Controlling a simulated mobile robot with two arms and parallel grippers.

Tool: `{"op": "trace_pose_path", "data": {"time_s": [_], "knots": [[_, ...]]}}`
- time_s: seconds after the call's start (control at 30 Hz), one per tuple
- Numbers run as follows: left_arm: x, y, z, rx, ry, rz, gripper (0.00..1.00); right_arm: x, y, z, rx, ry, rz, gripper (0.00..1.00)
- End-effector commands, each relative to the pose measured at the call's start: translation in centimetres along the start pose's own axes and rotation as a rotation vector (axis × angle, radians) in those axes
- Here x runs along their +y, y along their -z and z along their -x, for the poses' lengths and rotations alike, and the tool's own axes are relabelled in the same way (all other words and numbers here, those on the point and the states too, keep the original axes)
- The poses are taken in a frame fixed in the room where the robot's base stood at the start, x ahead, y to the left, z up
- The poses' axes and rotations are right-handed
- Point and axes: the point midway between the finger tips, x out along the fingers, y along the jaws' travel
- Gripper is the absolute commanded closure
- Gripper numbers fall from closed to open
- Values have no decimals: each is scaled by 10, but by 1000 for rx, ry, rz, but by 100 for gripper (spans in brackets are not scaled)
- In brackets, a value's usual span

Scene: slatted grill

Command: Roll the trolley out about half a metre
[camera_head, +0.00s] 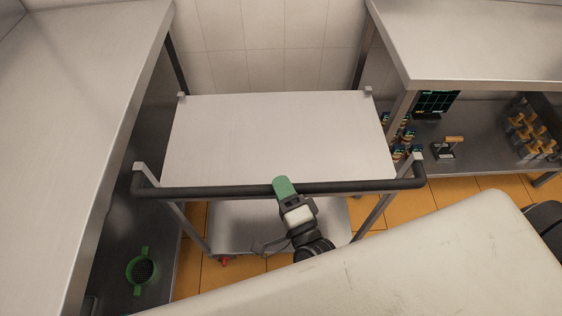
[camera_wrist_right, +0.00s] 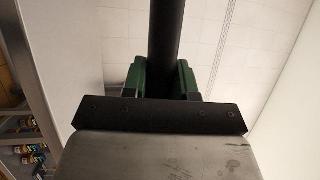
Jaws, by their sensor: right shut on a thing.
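The trolley (camera_head: 280,140) is a steel cart with a bare upper shelf, a lower shelf (camera_head: 235,222) and a black push handle (camera_head: 220,190) across its near side. It stands between two steel counters, close to the tiled wall. My right gripper (camera_head: 283,187), with green fingers, is shut on the handle near its middle. In the right wrist view the black bar (camera_wrist_right: 166,45) runs between the two green fingers (camera_wrist_right: 163,78). My left gripper is not in view. My arm hides a part of the lower shelf.
A long steel counter (camera_head: 60,120) flanks the trolley on the left, with a green round item (camera_head: 143,270) below it. Another counter (camera_head: 470,40) stands at the right, with jars (camera_head: 402,140) and a tray of orange-topped items (camera_head: 530,135) on its lower shelf. Orange floor tiles (camera_head: 195,270) show near the trolley.

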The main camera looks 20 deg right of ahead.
Motion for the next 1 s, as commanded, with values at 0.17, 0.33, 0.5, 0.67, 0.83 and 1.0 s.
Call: {"op": "trace_pose_path", "data": {"time_s": [0.17, 0.33, 0.5, 0.67, 0.83, 1.0], "knots": [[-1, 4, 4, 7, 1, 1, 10, -5, -12, 29, -5, -7, 0, 100], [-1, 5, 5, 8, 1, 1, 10, -8, -18, 44, -4, -5, 1, 100], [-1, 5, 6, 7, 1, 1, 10, -9, -21, 49, -4, -4, 1, 100], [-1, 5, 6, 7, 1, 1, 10, -9, -21, 50, -3, -3, 2, 100], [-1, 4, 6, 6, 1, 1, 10, -9, -21, 50, -3, -3, 2, 100], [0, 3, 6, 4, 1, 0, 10, -10, -21, 50, -2, -2, 1, 51]]}}
